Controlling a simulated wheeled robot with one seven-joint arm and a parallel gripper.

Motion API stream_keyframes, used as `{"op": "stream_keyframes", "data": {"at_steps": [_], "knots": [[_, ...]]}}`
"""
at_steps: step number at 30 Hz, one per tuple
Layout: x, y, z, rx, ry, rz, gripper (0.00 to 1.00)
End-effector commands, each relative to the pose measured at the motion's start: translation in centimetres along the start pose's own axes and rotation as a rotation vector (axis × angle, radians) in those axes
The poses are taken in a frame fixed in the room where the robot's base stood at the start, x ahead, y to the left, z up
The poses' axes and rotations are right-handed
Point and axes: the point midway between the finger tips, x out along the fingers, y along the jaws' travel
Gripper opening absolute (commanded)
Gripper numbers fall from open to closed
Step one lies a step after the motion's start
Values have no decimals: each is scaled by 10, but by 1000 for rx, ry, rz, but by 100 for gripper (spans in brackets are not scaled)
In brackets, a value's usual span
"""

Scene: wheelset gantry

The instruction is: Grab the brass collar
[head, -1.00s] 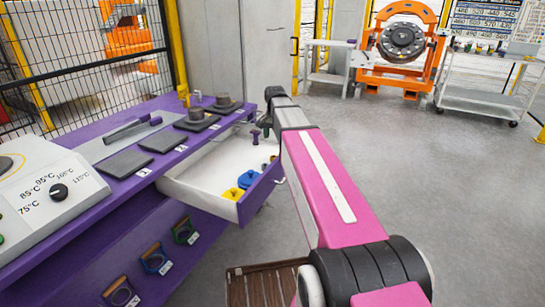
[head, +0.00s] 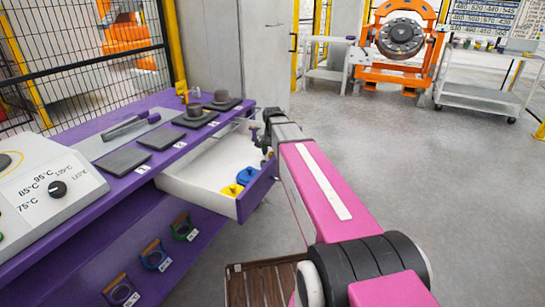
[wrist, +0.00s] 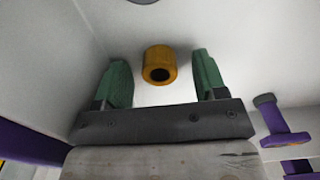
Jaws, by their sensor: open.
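The brass collar (wrist: 160,65) shows in the wrist view as a short golden cylinder with a dark bore. It rests on a white surface inside the drawer. My gripper (wrist: 162,82) is open, with one green finger on each side of the collar and a gap to both. The collar lies roughly centred, around the level of the fingertips; I cannot tell how deep it is between them. In the head view my gripper (head: 264,145) is over the far right part of the open drawer (head: 190,188), and I cannot make out the collar there.
A blue piece (head: 246,175) and a yellow piece (head: 232,190) lie in the drawer's near part. A purple piece with a grey head (wrist: 277,120) is right of my gripper. The drawer hangs from a purple bench (head: 95,225). Open floor lies to the right.

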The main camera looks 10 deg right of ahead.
Motion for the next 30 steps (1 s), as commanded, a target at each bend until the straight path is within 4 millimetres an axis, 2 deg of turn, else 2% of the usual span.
{"op": "stream_keyframes", "data": {"at_steps": [7,8,12,13,23,30], "knots": [[4,0,0,0,0,0,65],[4,0,0,0,0,0,62],[4,0,0,0,0,0,16],[4,0,0,0,0,0,11],[2,0,0,0,0,0,11],[-12,0,0,0,1,0,11]]}}
